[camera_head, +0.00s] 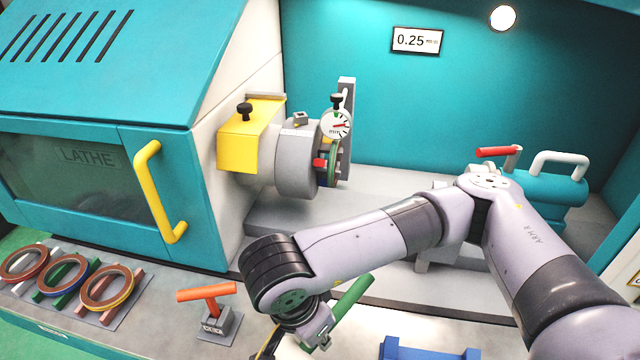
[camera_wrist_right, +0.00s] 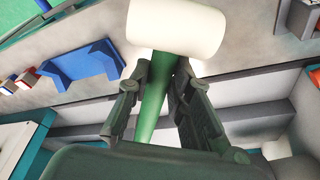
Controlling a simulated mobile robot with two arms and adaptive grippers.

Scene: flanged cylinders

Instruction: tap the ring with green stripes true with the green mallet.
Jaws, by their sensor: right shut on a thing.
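The ring with green stripes (camera_head: 332,168) sits at the face of the grey chuck (camera_head: 292,160), partly hidden by the dial gauge (camera_head: 337,124) and its stand. Whether it sits true is too small to tell. My right gripper (camera_head: 318,335) is low in front of the lathe, apart from the ring. It is shut on the green mallet, whose green part (camera_head: 352,297) sticks up past the fingers. In the right wrist view, the gripper (camera_wrist_right: 160,100) holds the green handle (camera_wrist_right: 155,105), with the pale mallet head (camera_wrist_right: 176,30) beyond the fingertips. My left gripper is not in view.
A wall display (camera_head: 416,41) reads 0.25. A blue cradle (camera_head: 425,349) stands at the front. The teal tailstock (camera_head: 550,188) stands right of the chuck.

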